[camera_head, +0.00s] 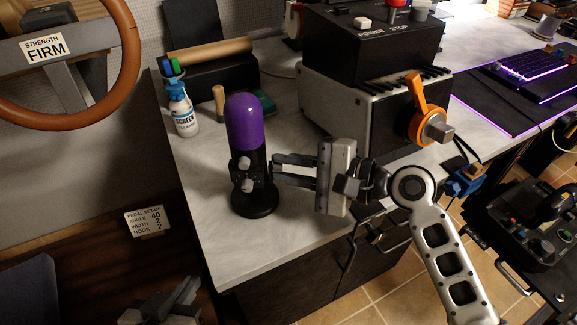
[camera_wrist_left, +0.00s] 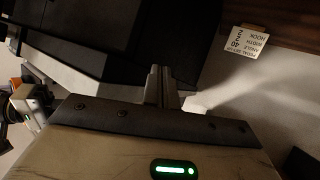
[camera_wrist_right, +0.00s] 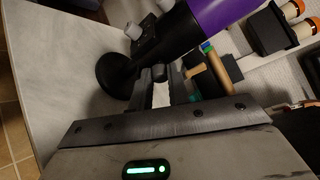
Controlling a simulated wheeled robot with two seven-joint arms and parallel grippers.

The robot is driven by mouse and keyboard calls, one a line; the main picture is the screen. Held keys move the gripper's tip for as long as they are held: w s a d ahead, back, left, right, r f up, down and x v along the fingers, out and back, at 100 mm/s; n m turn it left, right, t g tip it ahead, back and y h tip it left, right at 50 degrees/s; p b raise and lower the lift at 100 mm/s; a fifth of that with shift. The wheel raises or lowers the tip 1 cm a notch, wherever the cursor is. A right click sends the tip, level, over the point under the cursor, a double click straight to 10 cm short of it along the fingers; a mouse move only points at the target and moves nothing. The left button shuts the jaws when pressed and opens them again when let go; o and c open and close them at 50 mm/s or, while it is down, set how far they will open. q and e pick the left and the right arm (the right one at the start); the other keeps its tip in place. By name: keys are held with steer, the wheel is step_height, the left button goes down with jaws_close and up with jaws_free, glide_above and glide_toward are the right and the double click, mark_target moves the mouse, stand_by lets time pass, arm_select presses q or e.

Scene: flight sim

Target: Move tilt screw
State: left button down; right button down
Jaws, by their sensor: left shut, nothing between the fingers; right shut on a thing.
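A desk microphone with a purple head (camera_head: 244,122) stands upright on a round black base (camera_head: 255,198) at the counter's front left. Two light knobs (camera_head: 247,185) show low on its body. My right gripper (camera_head: 276,170) reaches in from the right and is shut at the microphone's right side. What it grips, apparently a small screw, is hidden by the fingers. In the right wrist view, its fingertips (camera_wrist_right: 160,75) meet the dark body beside the purple head (camera_wrist_right: 222,14). My left gripper (camera_head: 178,300) is shut and empty, low in front of the counter; its fingertips also show in the left wrist view (camera_wrist_left: 160,78).
A screen cleaner bottle (camera_head: 182,108) and a small wooden-handled brush (camera_head: 219,102) stand behind the microphone. A grey and black box (camera_head: 335,110) with an orange clamp (camera_head: 420,105) is to the right. A steering wheel (camera_head: 125,50) is at upper left. The counter's front left is bare.

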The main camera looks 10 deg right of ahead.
steer(key=shift+f+n+t+b, duration=0.35)
steer(key=shift+n+t+b, duration=0.15)
steer(key=shift+n+b, duration=0.65)
steer(key=shift+n+y+b, duration=0.4)
steer(key=shift+n+b, duration=0.15)
steer(key=shift+b, duration=0.35)
steer(key=n+b, duration=0.1)
steer(key=b, duration=0.1)
steer(key=shift+n+t+y+b, duration=0.3)
steer(key=shift+n+t, duration=0.1)
arm_select(q)
step_height(320, 180, down, 9)
steer(key=d+g, duration=0.1)
steer(key=d, duration=0.1)
steer(key=shift+w+h+b, duration=0.3)
steer(key=shift+w, duration=0.05)
arm_select(e)
steer(key=shift+r+n, duration=0.15)
steer(key=shift+n, duration=0.15)
steer(key=c, duration=1.6)
jaws_free()
steer(key=shift+s, duration=0.1)
